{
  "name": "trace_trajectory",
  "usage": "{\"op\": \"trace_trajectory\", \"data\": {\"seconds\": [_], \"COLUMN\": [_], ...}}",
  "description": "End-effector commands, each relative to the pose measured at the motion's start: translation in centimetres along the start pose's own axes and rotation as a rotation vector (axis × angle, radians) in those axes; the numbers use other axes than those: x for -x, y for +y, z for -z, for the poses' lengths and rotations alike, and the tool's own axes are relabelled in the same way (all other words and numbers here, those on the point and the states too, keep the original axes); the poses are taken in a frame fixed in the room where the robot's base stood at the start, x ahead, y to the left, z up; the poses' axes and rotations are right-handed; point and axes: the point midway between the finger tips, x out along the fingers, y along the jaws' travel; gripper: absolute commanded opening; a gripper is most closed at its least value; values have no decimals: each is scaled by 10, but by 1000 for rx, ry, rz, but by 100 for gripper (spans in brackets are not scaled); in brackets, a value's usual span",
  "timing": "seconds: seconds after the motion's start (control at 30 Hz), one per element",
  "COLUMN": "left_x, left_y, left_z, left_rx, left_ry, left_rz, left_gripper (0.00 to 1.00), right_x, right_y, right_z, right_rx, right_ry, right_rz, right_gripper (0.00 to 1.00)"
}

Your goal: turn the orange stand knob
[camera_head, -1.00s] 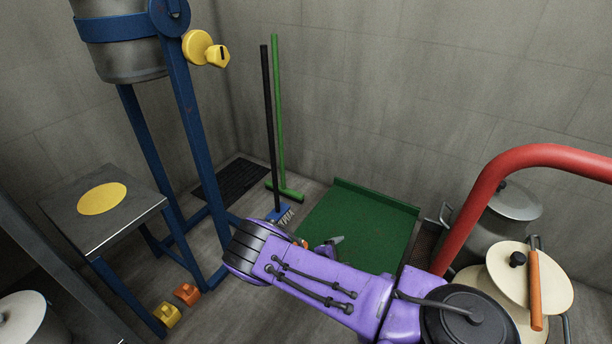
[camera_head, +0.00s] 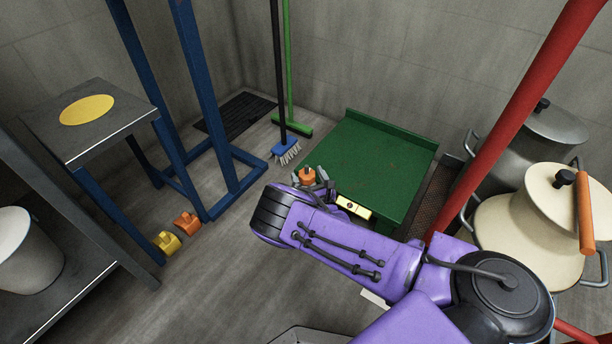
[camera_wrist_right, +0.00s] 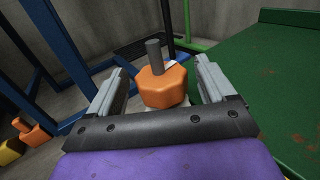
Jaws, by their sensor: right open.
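An orange faceted knob (camera_head: 307,176) with a dark upright pin shows just beyond my purple right arm, near the green table's front left corner. In the right wrist view the orange knob (camera_wrist_right: 163,88) lies between the two grey fingers. My right gripper (camera_wrist_right: 161,76) is open, with a finger on either side of the knob and small gaps showing. In the head view the gripper (camera_head: 311,180) is partly hidden by its own wrist. Another orange knob (camera_head: 187,222) sits low by the blue stand, beside a yellow one (camera_head: 167,241). My left gripper is out of view.
A green table (camera_head: 375,165) stands beyond my wrist, with a small yellow block (camera_head: 353,207) near its front edge. A red post (camera_head: 520,110) and lidded pots (camera_head: 530,235) are at right. A blue-framed stand (camera_head: 195,110) is at left.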

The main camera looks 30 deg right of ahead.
Motion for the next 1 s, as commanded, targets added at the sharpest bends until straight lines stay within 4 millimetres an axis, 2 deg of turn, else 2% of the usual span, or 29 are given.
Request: {"op": "trace_trajectory", "data": {"seconds": [0.03, 0.2, 0.5, 0.53, 0.67, 0.7, 1.0], "left_x": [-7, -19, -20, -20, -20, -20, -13], "left_y": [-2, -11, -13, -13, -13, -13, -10], "left_z": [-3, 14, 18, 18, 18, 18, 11], "left_rx": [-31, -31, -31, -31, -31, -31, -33], "left_ry": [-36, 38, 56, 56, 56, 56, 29], "left_rz": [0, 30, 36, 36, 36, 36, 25], "left_gripper": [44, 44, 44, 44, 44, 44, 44], "right_x": [-8, -28, -32, -32, -32, -32, -31], "right_y": [0, 0, 0, 0, 0, 0, 0], "right_z": [4, 2, -1, -1, -1, -1, -2], "right_rx": [-1, -1, -1, -1, -1, -1, 1], "right_ry": [-3, -2, 0, 0, 0, 0, 1], "right_rz": [0, 1, 2, 2, 2, 2, -26], "right_gripper": [83, 83, 83, 80, 37, 32, 32]}}
